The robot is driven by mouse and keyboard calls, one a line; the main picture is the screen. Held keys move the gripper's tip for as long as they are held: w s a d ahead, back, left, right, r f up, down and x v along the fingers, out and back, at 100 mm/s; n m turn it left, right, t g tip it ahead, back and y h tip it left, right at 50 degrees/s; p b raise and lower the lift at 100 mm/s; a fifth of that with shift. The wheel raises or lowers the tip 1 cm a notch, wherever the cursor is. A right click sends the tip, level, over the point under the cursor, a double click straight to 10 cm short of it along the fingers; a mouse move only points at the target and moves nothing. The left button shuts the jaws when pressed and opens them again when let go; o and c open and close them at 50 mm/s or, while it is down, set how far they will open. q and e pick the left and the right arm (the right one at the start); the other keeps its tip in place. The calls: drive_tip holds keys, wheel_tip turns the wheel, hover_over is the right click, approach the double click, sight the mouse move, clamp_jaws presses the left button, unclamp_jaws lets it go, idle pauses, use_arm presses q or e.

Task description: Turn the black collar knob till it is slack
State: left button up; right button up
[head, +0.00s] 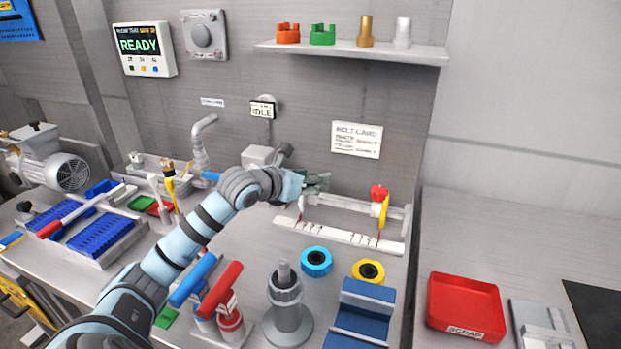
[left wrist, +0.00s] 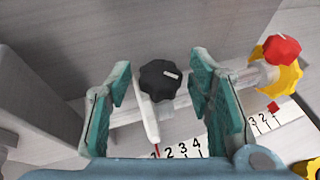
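The black collar knob (left wrist: 161,82) shows in the left wrist view, with a white line on its top. It sits on a white collar with a pointer (left wrist: 148,115) hanging over the numbered scale, left of the 2. My left gripper (left wrist: 160,95) is open, with one teal finger on each side of the knob and a gap visible on both sides. In the head view my left gripper (head: 318,181) is over the left end of the rail and hides the knob. The scale strip (head: 340,234) lies below the rail. My right gripper is not in view.
A red knob (head: 378,192) on a yellow collar (head: 384,210) is at the rail's right end. A blue ring (head: 316,250), a yellow ring (head: 357,270) and a grey post (head: 285,290) stand in front. A grey box (head: 258,155) is behind my gripper.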

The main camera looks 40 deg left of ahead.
use_arm(q)
drive_tip(key=shift+w, duration=0.15)
drive_tip(key=c, duration=0.8)
drive_tip(key=shift+a+f+m+h+b, duration=0.15)
drive_tip(key=shift+f+m+h+b, duration=0.15)
drive_tip(key=shift+m+h+b, duration=0.55)
drive_tip(key=shift+a+m+g+h+b, duration=0.15)
drive_tip(key=shift+m+g+h+b, duration=0.15)
drive_tip(key=shift+m+h, duration=0.55)
drive_tip(key=shift+r+m+h, duration=0.15)
drive_tip(key=shift+m+h, duration=0.15)
drive_tip(key=shift+h, duration=0.4)
drive_tip(key=o, duration=1.1)
drive_tip(key=shift+o, duration=0.2)
drive_tip(key=shift+r, duration=0.15)
